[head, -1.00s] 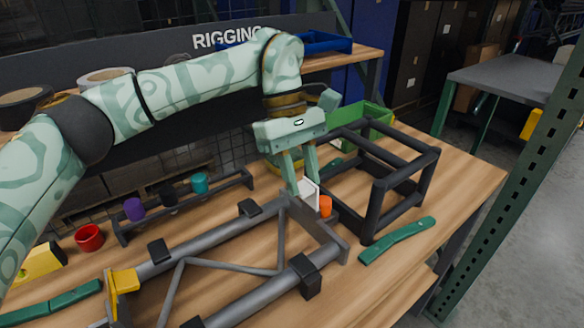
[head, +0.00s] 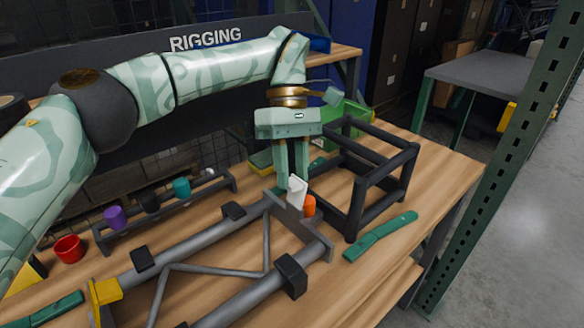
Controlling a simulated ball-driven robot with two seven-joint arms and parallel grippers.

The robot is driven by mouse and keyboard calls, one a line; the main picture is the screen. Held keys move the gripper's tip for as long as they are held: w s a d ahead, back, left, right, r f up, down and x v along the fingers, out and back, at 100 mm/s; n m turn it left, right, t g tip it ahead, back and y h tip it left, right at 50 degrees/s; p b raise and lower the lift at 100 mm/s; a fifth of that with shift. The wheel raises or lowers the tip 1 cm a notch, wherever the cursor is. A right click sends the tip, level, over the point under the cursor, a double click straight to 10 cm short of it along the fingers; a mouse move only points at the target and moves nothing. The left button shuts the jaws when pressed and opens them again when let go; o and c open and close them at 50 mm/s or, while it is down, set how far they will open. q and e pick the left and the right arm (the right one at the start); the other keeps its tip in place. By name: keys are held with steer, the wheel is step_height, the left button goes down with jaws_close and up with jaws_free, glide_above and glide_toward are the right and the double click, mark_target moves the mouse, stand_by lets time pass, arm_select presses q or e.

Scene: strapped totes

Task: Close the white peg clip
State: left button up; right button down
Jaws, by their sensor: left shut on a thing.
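The white peg clip (head: 297,193) shows as a small, slightly tilted white plate at the far right end of the grey tube frame. My left gripper (head: 291,178) points down at it from above. Its two fingers are close together and shut on the clip, whose upper part is partly hidden by them. An orange piece (head: 309,206) stands just to the right of the clip. My right gripper is not in view.
The grey tube frame (head: 180,253) lies across the bench. A black cube frame (head: 357,190) stands close on the right, with a green strap tool (head: 380,237) before it. A rack (head: 165,213) with coloured pegs is behind. A red cup (head: 68,249) is at left.

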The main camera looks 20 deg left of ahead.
arm_select(q)
steer(key=o, duration=0.9)
steer(key=b+v, duration=0.1)
steer(key=v, duration=0.6)
steer(key=shift+w+r, duration=0.15)
steer(key=shift+r, duration=0.15)
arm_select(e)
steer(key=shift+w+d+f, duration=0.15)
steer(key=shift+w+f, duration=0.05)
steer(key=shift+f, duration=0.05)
arm_select(q)
steer(key=shift+o, duration=0.2)
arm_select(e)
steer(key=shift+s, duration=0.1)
